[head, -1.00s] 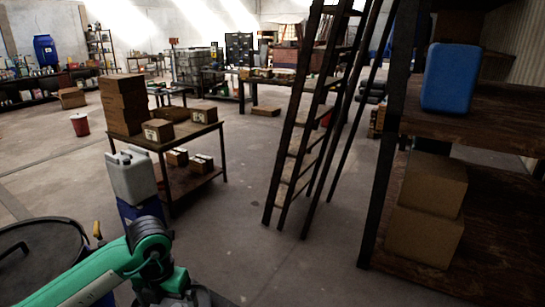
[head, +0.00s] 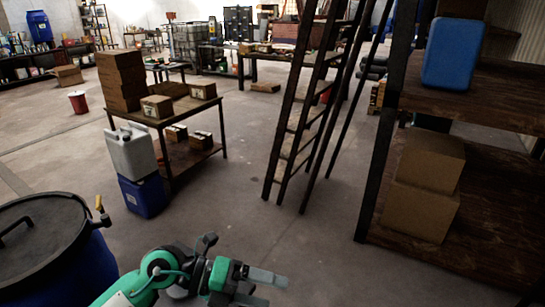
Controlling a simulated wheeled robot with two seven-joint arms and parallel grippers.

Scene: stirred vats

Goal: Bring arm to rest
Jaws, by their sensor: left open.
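My left arm, green and dark grey, reaches in from the bottom left of the head view. Its gripper (head: 262,287) is near the bottom edge, left of centre, pointing right. Its pale fingers are apart, and I see nothing between them. It is over the bare floor, apart from the vat and the shelf. My right gripper is not in view.
A blue vat (head: 62,262) with a dark lid stands at lower left. A grey-white canister (head: 131,153) sits on a blue container (head: 142,194) beside a table with boxes. A ladder (head: 297,120) and a wooden shelf (head: 470,100) stand right. The middle floor is clear.

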